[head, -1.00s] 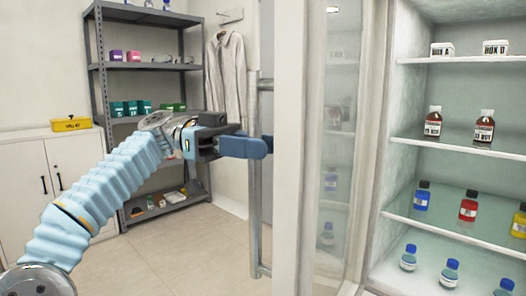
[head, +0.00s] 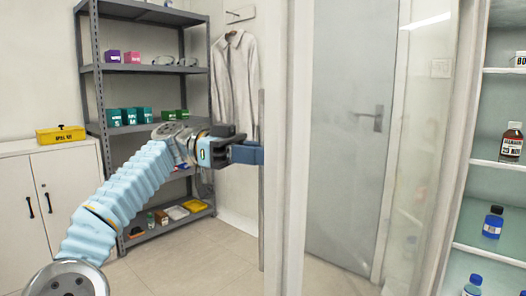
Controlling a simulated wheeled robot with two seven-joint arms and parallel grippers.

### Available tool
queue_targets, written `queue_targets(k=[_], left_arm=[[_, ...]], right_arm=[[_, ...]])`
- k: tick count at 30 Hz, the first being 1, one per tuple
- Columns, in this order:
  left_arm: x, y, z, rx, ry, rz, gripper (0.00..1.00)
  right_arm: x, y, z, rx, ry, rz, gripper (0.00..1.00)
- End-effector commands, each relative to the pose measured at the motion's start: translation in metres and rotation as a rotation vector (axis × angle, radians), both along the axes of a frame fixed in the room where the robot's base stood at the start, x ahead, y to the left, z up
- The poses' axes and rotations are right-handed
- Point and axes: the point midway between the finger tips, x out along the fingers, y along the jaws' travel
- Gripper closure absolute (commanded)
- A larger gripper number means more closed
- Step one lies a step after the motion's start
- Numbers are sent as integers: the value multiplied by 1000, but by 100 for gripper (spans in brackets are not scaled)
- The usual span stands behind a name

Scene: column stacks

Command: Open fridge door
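The fridge door (head: 288,200) stands open, its white frame edge toward me and its clear glass panel (head: 345,90) to the right of it. A thin vertical grey handle (head: 262,220) runs along the door's left side. My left gripper (head: 250,153) is at the handle, with its blue fingers against or around it. The finger tips are partly hidden at the door edge, so I cannot tell if they are closed on the handle. The fridge interior (head: 485,110) shows at the right, with bottles on its shelves. My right gripper is not in view.
A grey rack (head: 145,70) with boxes and goggles stands behind my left arm. A white cabinet (head: 60,185) with a yellow box (head: 60,134) is at the left. A lab coat (head: 235,85) hangs behind. A grey room door (head: 345,220) shows through the glass. Floor (head: 190,265) is clear.

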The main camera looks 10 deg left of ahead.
Motion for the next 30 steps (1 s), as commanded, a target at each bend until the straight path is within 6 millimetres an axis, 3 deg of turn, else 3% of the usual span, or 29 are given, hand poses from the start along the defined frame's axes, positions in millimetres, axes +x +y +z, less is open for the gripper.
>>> queue_targets(k=[13,14,17,26,30], left_arm=[[2,-2,2,-5,0,4,100],[2,-2,2,-5,0,4,68],[2,-1,1,-4,1,3,55],[2,1,1,-3,1,3,55],[7,15,2,-4,1,5,55]], right_arm=[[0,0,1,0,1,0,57],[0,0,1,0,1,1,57],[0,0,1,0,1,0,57],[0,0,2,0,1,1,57],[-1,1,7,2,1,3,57]])
